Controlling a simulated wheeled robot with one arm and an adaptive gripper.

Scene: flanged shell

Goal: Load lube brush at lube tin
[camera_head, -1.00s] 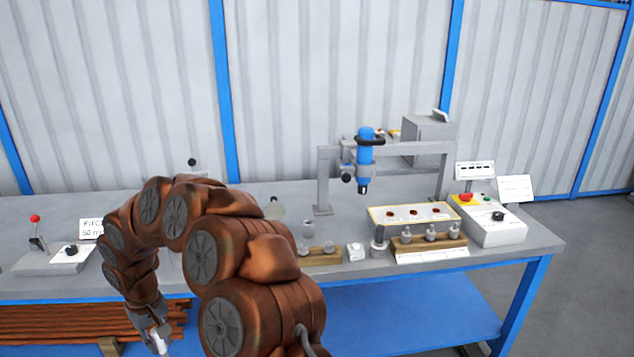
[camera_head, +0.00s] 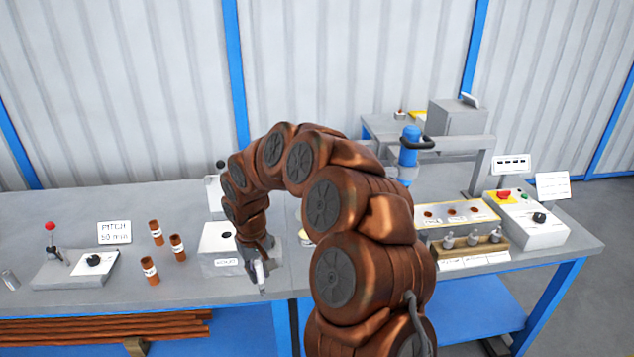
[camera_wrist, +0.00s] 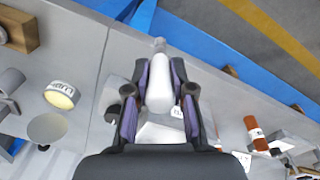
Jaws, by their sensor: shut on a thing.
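My gripper (camera_head: 257,262) is shut on a pale, light-grey handled tool, which looks like the lube brush (camera_wrist: 159,88). In the head view the brush (camera_head: 259,279) points down near the bench's front edge, and its tip is small and hard to make out. In the wrist view the brush lies between both fingers (camera_wrist: 162,105). A round tin with a cream-yellow top and a label, apparently the lube tin (camera_wrist: 61,96), stands on the bench to the left of the gripper, apart from the brush. In the head view my arm mostly hides the tin (camera_head: 305,238).
A white-topped box (camera_head: 218,240) stands close to the gripper's left. Three copper tubes (camera_head: 177,247) stand farther left, near a lever unit (camera_head: 75,268). A wooden rack (camera_head: 470,250) and control box (camera_head: 525,218) are at right. Bare bench (camera_head: 200,287) shows in front.

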